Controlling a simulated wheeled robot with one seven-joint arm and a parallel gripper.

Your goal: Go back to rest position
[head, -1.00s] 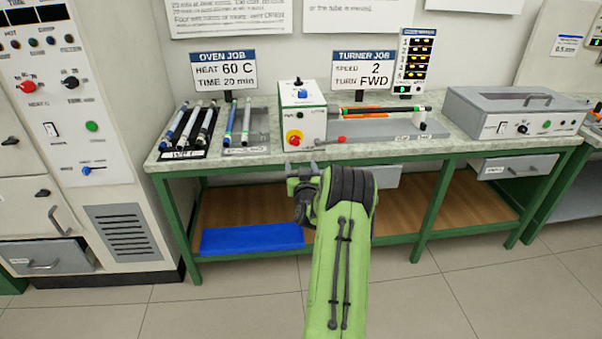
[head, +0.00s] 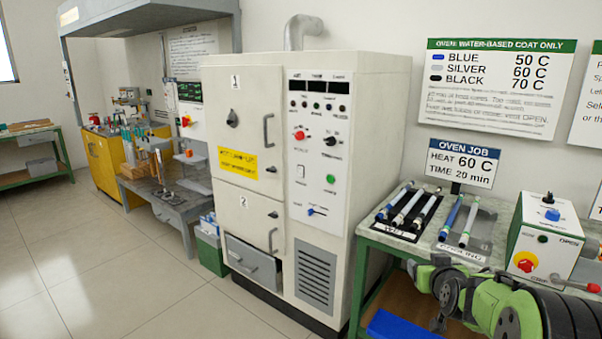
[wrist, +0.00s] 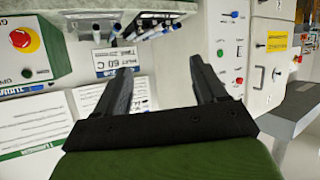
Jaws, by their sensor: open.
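My gripper shows in the wrist view (wrist: 165,85) with its two dark fingers apart and nothing between them. In the head view my green arm is at the lower right, in front of the workbench (head: 385,243), with the gripper end (head: 437,280) near the bench's front edge. The wrist view looks toward the wall signs and the bench, turned upside down.
A white oven cabinet (head: 262,200) stands left of the bench, its lower drawer (head: 255,262) partly out. Rods lie on a black wet rack (head: 385,222) and a grey cooling rack (head: 478,238). A turner box (head: 545,235) stands right of them. The floor at left (head: 90,270) is clear.

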